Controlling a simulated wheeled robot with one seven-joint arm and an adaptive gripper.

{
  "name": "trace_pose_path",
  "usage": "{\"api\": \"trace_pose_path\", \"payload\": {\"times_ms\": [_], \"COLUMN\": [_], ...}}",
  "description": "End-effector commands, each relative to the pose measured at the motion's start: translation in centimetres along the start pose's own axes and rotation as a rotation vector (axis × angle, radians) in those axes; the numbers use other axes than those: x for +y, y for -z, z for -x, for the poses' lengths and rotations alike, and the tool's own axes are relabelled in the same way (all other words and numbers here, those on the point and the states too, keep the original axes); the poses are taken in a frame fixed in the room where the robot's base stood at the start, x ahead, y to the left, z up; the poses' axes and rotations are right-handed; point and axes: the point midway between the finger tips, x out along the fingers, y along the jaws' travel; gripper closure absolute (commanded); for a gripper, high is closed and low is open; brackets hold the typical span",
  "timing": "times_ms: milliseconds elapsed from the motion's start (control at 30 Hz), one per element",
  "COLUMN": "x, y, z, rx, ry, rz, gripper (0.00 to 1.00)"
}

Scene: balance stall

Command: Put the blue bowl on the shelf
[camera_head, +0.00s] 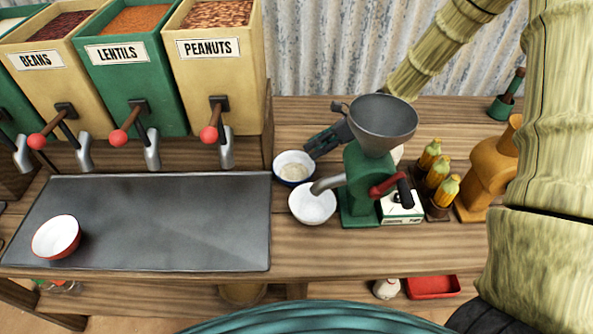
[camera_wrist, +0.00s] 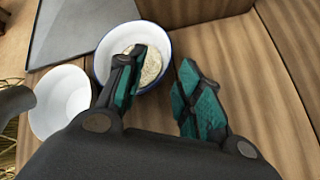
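The blue bowl (camera_head: 282,178), white inside with a dark blue rim and pale grain in it, stands on the counter just right of the metal tray. In the wrist view the bowl (camera_wrist: 113,40) lies beyond my fingers. My gripper (camera_head: 314,147) reaches in from behind the green grinder, at the bowl's right rim. In the wrist view my gripper (camera_wrist: 160,72) is open, one finger over the bowl's inside and the other outside the rim. Contact cannot be told. A wooden shelf (camera_head: 190,312) runs below the counter, partly hidden.
A white bowl (camera_head: 313,206) sits close in front, under the spout of the grinder (camera_head: 358,185). A red bowl (camera_head: 57,236) stands on the metal tray (camera_head: 170,225). Dispensers (camera_head: 128,75) line the back left. A red container (camera_head: 433,288) is low at right.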

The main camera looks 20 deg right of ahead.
Motion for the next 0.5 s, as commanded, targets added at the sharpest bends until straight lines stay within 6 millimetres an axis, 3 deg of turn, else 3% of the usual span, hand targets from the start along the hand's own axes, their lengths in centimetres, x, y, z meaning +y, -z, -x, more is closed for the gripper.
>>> {"api": "trace_pose_path", "payload": {"times_ms": [267, 500], "x": [0.0, -0.3], "y": [0.1, 0.1], "z": [-1.1, -3.3], "rx": [0.001, 0.001], "ry": [0.000, 0.002], "rz": [-0.001, -0.002], "gripper": [0.65, 0.65]}}
